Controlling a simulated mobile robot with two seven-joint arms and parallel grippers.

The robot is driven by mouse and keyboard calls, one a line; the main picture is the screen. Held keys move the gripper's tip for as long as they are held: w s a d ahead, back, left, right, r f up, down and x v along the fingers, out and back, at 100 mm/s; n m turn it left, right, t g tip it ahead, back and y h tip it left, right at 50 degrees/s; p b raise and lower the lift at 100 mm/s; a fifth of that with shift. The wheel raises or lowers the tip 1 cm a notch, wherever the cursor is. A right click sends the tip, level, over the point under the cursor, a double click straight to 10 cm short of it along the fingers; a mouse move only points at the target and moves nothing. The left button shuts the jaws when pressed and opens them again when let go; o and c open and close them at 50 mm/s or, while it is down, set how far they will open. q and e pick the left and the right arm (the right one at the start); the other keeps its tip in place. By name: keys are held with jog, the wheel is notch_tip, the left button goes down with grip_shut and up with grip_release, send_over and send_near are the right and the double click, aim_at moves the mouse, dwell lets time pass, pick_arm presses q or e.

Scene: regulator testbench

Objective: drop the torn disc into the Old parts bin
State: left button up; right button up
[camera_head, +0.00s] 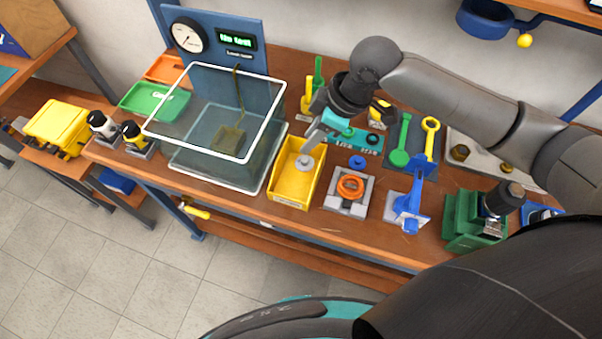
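The yellow open bin (285,191) stands on the bench right of the clear tank, with a small label on its front too small to read. A small grey disc (305,163), likely the torn disc, shows against the bin's inside. My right gripper (309,149) points down over the bin's back part, its tip meeting the disc in the picture. I cannot tell whether the disc is held or lies in the bin, nor whether the fingers are open or shut. My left gripper is not in view.
The clear tank (218,178) with a white rim stands close left of the bin. A grey block with an orange ring (350,187) stands close right. Beyond are a blue stand (408,207), a green vise (472,222) and upright tools. Green (155,101) and orange trays lie behind the tank.

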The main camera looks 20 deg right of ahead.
jog(key=shift+o, duration=1.3)
jog(key=p+v, duration=0.1)
jog(key=v, duration=1.4)
jog(key=shift+r, duration=0.15)
